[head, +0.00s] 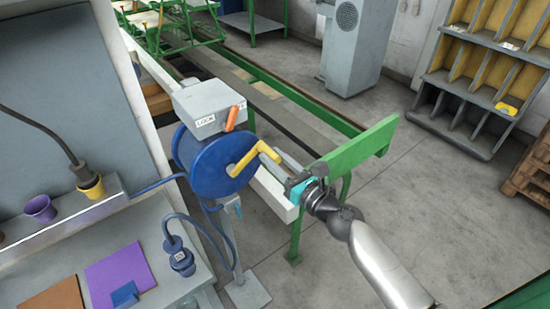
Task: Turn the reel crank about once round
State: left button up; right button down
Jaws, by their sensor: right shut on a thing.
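The blue reel (205,172) stands on a thin metal post, with a grey box (208,108) above it. The box bears a label that seems to read LOCK, and an orange lever (235,117) sits at its right side. The yellow crank (242,162) is on the reel's right face, its arm slanting up and right from the hub. My right gripper (276,157) comes from the right and is shut on the handle at the crank's outer end. The fingertips partly hide the handle. My left gripper is not in view.
A green rail (360,147) stands close behind my right gripper. Bare floor (430,215) lies at right.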

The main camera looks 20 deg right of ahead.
jog(key=shift+f, duration=0.15)
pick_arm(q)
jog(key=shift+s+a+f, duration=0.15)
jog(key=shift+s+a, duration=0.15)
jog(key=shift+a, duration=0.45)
pick_arm(e)
jog(key=s+a+f+m, duration=0.1)
jog(key=a+f+m, duration=0.2)
jog(key=f+m, duration=0.3)
jog(key=s+a+f+m, duration=0.1)
jog(key=a+f+m, duration=0.2)
jog(key=f+m, duration=0.4)
jog(key=shift+s+a+m, duration=0.3)
jog(key=shift+a+m, duration=0.1)
jog(key=shift+m, duration=1.6)
jog(key=c, duration=0.7)
grip_release()
jog(key=shift+o, duration=0.2)
